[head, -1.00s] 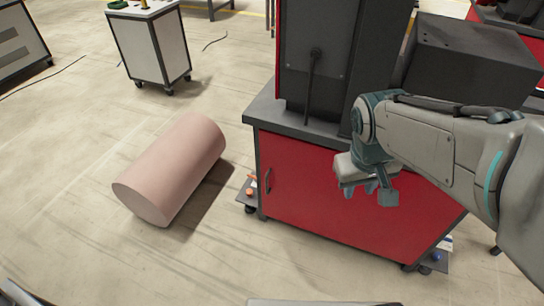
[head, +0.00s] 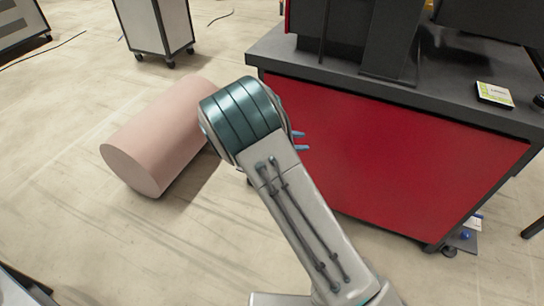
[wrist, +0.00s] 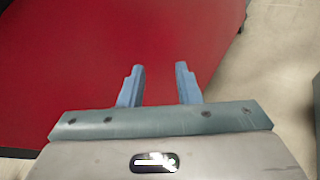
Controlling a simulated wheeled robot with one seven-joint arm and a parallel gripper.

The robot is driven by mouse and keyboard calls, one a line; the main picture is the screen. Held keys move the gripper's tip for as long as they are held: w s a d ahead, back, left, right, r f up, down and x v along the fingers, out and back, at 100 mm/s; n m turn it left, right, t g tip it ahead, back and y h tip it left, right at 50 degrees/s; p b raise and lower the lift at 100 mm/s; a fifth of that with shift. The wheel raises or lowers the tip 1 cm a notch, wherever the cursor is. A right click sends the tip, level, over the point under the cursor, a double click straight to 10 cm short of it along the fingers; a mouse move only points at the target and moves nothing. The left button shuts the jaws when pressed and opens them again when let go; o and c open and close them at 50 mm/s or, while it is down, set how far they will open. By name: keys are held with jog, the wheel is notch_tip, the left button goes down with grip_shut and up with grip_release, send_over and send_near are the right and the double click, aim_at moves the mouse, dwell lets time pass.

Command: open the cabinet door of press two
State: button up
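The cabinet door of press two is a flat red panel (head: 400,150) below a dark grey worktop in the head view, and it looks shut. It also fills much of the wrist view (wrist: 70,60). Its dark handle, near the left edge, is hidden behind my arm in the head view and does not show in the wrist view. My gripper (head: 301,140) is mostly hidden behind my wrist, with blue fingertips showing in front of the door's left part. In the wrist view my gripper (wrist: 158,80) is open, with nothing between its fingers. I cannot tell whether it touches the door.
A pink cylinder (head: 160,135) lies on the floor left of my arm. A grey and white wheeled cart (head: 155,25) stands behind it. A small yellow and white box (head: 494,93) sits on the worktop (head: 440,80). The floor at front left is mostly clear.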

jog(key=w+a+f+n+t+y+b, duration=0.25)
jog(key=a+f+n+t+b, duration=0.6)
jog(key=a+f, duration=0.8)
jog(key=w+d+b, duration=0.1)
jog(key=w+d, duration=0.1)
jog(key=w, duration=0.2)
jog(key=w+d+n+b, duration=0.1)
jog(key=w+d, duration=0.2)
jog(key=w, duration=0.1)
jog(key=w+d+n+b, duration=0.1)
jog(key=w+d, duration=0.1)
jog(key=w, duration=0.2)
jog(key=shift+w+d+f+t, duration=0.15)
jog(key=shift+w+f+t, duration=0.1)
jog(key=shift+f, duration=0.15)
grip_shut()
